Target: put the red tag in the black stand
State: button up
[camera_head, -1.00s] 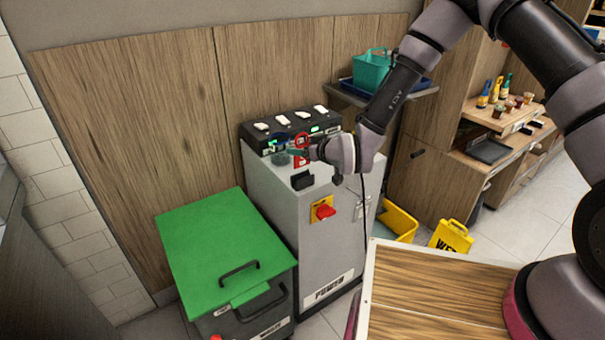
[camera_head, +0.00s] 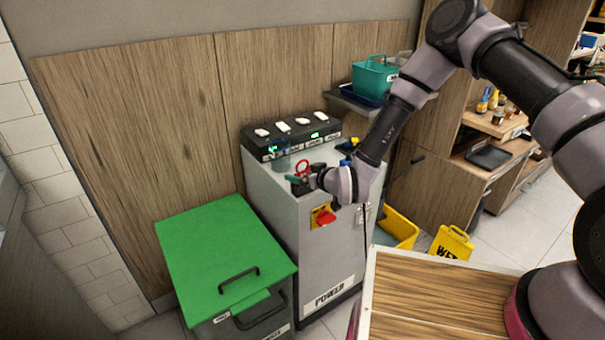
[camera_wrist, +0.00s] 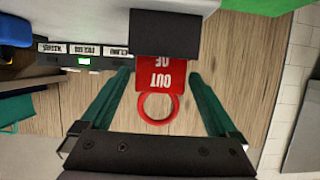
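The red tag (camera_wrist: 160,78), a plate with white lettering and a ring, stands between my gripper's two green fingers in the wrist view. Its lettered end meets the black stand (camera_wrist: 157,32), and its lower edge is hidden there, so it looks seated in the slot. My gripper (camera_wrist: 159,73) is open, with a narrow gap on each side of the tag. In the head view, the red ring (camera_head: 302,167) shows above the stand (camera_head: 299,189) on the grey cabinet top. My gripper (camera_head: 297,178) partly covers the stand and tag.
A black panel (camera_head: 290,137) with white switches and green lights stands at the back of the grey cabinet (camera_head: 268,185). A red knob (camera_head: 326,216) is on its front. A green-lidded bin (camera_head: 222,255) stands left, a yellow bucket (camera_head: 399,226) right.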

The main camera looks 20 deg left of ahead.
jog(key=shift+r, duration=0.15)
jog(key=shift+s+d+r, duration=0.1)
jog(key=shift+s+d, duration=0.05)
jog(key=shift+d, duration=0.05)
jog(key=v, duration=1.2)
jog(key=w+d+r+m+h, duration=0.2)
jog(key=w+d+r+h, duration=0.2)
jog(key=w+d+r, duration=0.7)
jog(key=d+r+m+h, duration=0.3)
jog(key=d+r+m, duration=0.1)
jog(key=d+r, duration=0.8)
jog(key=s+d+r+m+h, duration=0.2)
jog(key=s+d+r+m, duration=0.2)
jog(key=s+d+r, duration=0.65)
jog(key=s+d+r+m, duration=0.1)
jog(key=s+r+m, duration=0.1)
jog(key=s, duration=0.4)
jog(key=s+d+r+m+g, duration=0.1)
jog(key=s+d+r+m, duration=0.1)
jog(key=s, duration=0.3)
jog(key=shift+s+d+r+g+y, duration=0.3)
jog(key=shift+s+r, duration=0.1)
jog(key=shift+r, duration=0.15)
